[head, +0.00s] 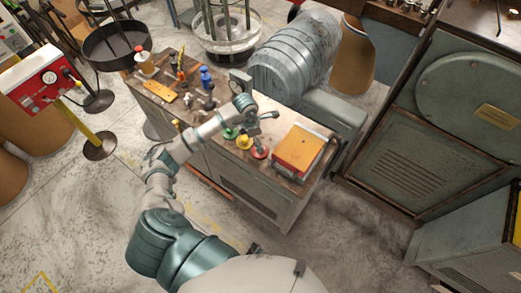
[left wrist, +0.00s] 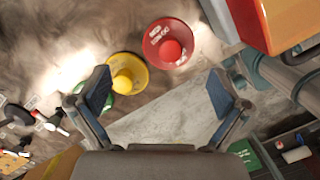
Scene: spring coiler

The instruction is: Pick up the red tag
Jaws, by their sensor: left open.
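The red tag (head: 259,152) is a round red disc with a raised centre and small white labels. It lies near the front edge of the workbench, beside a yellow disc (head: 244,143) and a green disc (head: 229,133). In the left wrist view the red tag (left wrist: 158,50) is beyond the fingertips, above centre, in full sight. The yellow disc (left wrist: 138,83) is nearer the left finger, which partly covers the green disc (left wrist: 107,103). My left gripper (left wrist: 160,92) is open and empty; in the head view it (head: 266,118) is above the bench. My right gripper is not in view.
A red box with an orange-yellow top (head: 299,150) stands just right of the red tag. Blue-topped fittings (head: 206,78) and small tools crowd the bench's left part. A large grey cylindrical machine (head: 295,58) stands behind. The floor in front is clear.

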